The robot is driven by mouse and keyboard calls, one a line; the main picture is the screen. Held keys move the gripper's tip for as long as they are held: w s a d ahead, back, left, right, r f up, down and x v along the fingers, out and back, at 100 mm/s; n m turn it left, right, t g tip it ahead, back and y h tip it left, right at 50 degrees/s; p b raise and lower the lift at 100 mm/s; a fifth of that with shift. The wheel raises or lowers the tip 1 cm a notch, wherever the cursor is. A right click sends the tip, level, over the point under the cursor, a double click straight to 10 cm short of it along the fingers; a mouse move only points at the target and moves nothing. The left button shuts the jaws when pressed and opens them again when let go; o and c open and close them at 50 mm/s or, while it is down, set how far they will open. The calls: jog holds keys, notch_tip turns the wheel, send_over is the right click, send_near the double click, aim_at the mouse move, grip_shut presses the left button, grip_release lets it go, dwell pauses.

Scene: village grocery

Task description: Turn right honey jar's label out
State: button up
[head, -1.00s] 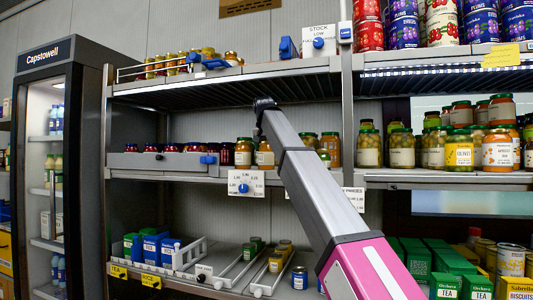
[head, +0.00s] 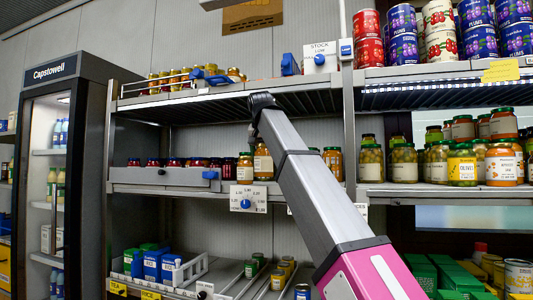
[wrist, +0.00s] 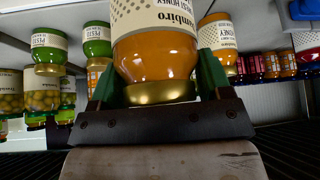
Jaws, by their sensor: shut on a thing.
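The honey jar (wrist: 155,55) is large in the wrist view, which shows it upside down with its gold lid (wrist: 160,92) lowest. Its cream label is partly seen and partly cut off by the top edge. My gripper (wrist: 157,82) is shut on this jar near the lid, with a green finger on each side. A second honey jar (wrist: 215,38) stands behind to the right in the wrist view. In the head view, a honey jar with a cream label (head: 263,163) stands on the middle shelf beside my arm; my fingers cannot be made out there.
Pesto jars (wrist: 48,45) and olive jars (wrist: 42,95) stand to the left in the wrist view. Small dark-red jars (wrist: 285,62) line the other side. In the head view, the upper shelf (head: 200,97) is above the jars, and a price card (head: 247,198) with a blue knob hangs below.

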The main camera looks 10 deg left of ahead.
aim_at(263, 147)
jog(key=s, duration=0.3)
jog(key=shift+s+d, duration=0.15)
jog(key=shift+d, duration=0.05)
jog(key=w+f+n+y, duration=0.1)
jog(key=w+n, duration=0.1)
jog(key=w, duration=0.3)
jog(key=w+a+f+n+g+y, duration=0.1)
jog(key=w+n, duration=0.1)
jog(key=w, duration=0.4)
jog(key=w+a+f+n+y, duration=0.1)
jog(key=w+n, duration=0.1)
jog(key=w, duration=0.4)
jog(key=shift+a, duration=0.25)
jog(key=shift+f, duration=0.1)
